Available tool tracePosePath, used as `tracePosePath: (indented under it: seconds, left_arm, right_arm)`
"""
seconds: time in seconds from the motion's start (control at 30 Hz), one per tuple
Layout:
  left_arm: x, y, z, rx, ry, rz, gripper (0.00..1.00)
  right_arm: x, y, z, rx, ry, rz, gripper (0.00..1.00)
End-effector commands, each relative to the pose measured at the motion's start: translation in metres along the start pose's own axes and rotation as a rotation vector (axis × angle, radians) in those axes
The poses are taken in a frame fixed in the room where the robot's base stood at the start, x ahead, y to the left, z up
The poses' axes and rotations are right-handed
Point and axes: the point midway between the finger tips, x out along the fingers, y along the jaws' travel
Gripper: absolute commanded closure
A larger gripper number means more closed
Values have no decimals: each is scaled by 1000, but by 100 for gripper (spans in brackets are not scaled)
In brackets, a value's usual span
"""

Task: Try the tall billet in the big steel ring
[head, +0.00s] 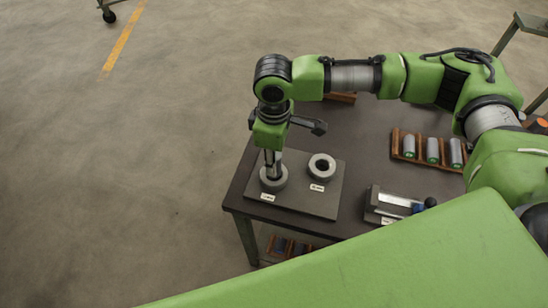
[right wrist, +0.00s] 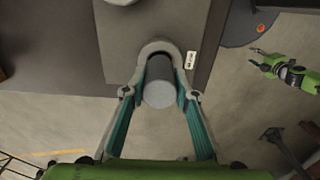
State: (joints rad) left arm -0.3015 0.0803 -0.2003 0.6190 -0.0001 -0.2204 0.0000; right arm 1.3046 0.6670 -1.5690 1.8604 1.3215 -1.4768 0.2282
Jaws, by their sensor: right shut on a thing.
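My right gripper (head: 272,166) reaches down over the left grey ring (head: 273,181) on the dark plate. In the right wrist view its teal-lined fingers (right wrist: 159,93) are shut on a grey cylindrical billet (right wrist: 160,94). The billet stands about upright, its far end at the opening of the ring (right wrist: 157,47); how deep it sits is hidden. A second grey ring (head: 322,166) lies to the right with an open hole. The ring labels are too small to read. A green arm end (right wrist: 285,70), apparently my left gripper, shows small in the right wrist view; its jaws are unclear.
The plate (head: 320,206) lies near the left corner of the dark table (head: 365,125). A wooden rack (head: 396,145) holds three billets at the right. A metal fixture with a blue-black knob (head: 400,204) stands right of the plate. Small items lie on a lower shelf (head: 285,246).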

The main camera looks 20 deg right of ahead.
Motion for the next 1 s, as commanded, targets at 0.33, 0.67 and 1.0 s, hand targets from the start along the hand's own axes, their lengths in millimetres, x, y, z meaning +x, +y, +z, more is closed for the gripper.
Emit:
tracePosePath:
  seconds: [0.33,0.67,1.0]
  left_arm:
    - [0,-1,-3,0,4,-1,60]
    - [0,-1,-3,0,4,-1,60]
    - [0,-1,-3,0,4,-1,60]
  right_arm:
    - [0,0,-1,0,3,1,100]
    - [5,0,-1,0,3,1,100]
    - [10,0,-1,0,3,1,100]
